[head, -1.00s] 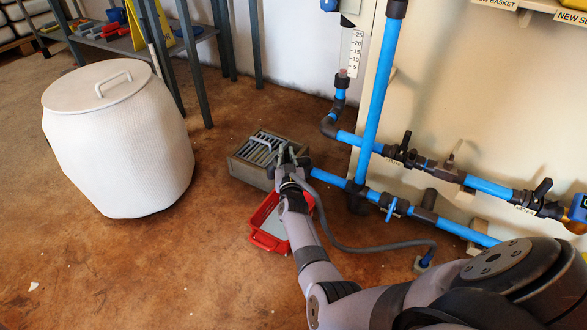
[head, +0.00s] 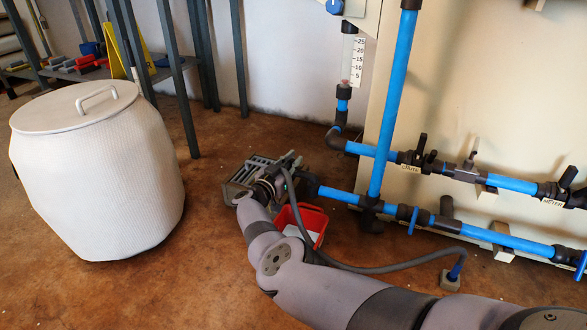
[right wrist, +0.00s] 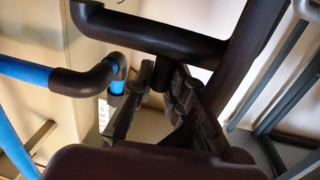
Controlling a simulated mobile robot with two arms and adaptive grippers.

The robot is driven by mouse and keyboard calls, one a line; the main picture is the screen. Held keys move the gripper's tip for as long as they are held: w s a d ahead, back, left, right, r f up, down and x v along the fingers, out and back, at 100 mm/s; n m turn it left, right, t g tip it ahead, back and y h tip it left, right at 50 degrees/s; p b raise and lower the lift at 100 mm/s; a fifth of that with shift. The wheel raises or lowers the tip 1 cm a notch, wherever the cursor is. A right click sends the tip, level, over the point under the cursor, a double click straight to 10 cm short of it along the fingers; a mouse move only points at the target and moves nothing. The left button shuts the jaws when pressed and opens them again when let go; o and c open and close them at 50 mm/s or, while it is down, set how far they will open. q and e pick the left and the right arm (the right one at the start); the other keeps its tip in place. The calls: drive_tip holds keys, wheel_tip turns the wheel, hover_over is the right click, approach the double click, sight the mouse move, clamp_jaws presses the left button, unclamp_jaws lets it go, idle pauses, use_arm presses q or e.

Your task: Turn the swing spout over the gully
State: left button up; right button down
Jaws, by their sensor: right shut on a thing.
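The gully (head: 232,190) is a grey box with a slotted grate on the floor, largely covered by my right gripper and forearm. My right gripper (head: 277,176) is at the gully's right side, near the dark end of the low blue pipe. In the right wrist view, its fingers (right wrist: 162,108) are shut on a dark downward stub. This stub joins a dark pipe, apparently the swing spout (right wrist: 150,32). In the head view my gripper hides most of the spout, so I cannot tell exactly where its outlet sits. My left gripper is not in view.
A red tray (head: 315,222) lies right of my forearm. A grey hose (head: 390,267) runs from a floor block (head: 450,280) towards my gripper. Blue pipes (head: 392,110) with valves line the panel at right. A white lidded drum (head: 95,180) stands left; floor before it is clear.

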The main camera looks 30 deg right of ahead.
drive_tip(key=shift+w+d+g+h+b, duration=0.1)
drive_tip(key=shift+w+g+h+b, duration=0.05)
drive_tip(key=shift+g+h+b, duration=0.2)
idle(0.3)
drive_tip(key=c, duration=1.6)
unclamp_jaws()
drive_tip(key=shift+m, duration=0.3)
drive_tip(key=shift+o, duration=0.2)
